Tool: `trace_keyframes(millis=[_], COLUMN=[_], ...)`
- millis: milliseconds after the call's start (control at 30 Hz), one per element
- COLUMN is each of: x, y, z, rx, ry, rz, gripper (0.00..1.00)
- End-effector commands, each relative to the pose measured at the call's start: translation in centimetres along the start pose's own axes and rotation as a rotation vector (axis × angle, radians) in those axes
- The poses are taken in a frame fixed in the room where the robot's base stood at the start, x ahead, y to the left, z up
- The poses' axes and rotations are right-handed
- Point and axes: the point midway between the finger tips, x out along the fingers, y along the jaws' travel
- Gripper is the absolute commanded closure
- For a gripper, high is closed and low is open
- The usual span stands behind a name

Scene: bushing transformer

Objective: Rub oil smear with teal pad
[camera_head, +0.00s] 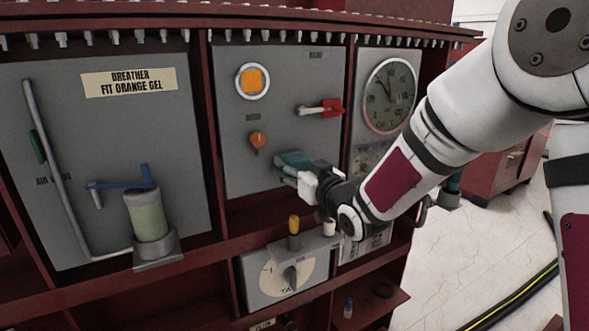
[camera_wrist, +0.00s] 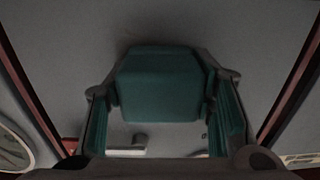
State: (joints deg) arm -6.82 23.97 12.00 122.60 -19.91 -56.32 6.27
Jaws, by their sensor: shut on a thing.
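The teal pad (camera_head: 294,159) is held at the grey middle panel (camera_head: 232,130), below the orange knob and the red handle. My gripper (camera_head: 290,172) is shut on it, with a finger on either side. In the wrist view the pad (camera_wrist: 160,85) fills the middle, with its front face towards the grey panel surface (camera_wrist: 240,30). I cannot tell whether the pad touches the panel. I cannot make out the oil smear clearly; a faint darker patch shows around the pad's far edge in the wrist view, and the pad hides what is behind it.
An orange knob (camera_head: 257,140), a red-handled lever (camera_head: 328,107) and an orange indicator (camera_head: 252,81) sit on the same panel. A dial gauge (camera_head: 390,96) is to the right. A yellow-topped post (camera_head: 294,226) and tap box (camera_head: 280,280) are below. A breather cylinder (camera_head: 147,215) stands left.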

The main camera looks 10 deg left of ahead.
Motion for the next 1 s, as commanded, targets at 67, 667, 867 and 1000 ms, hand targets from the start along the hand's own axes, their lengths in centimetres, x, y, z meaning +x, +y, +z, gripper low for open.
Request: trace_keyframes(millis=[67, 667, 867, 1000], x=[0.1, -0.1, 0.0, 0.1], y=[1.0, 4.4, 6.0, 7.0], z=[-0.1, 0.0, 0.1, 0.0], rx=[-0.001, 0.000, 0.000, -0.001], ry=[0.005, 0.002, 0.002, 0.003], rz=[0.006, 0.007, 0.006, 0.007], gripper=[0.73, 0.73, 0.73, 0.73])
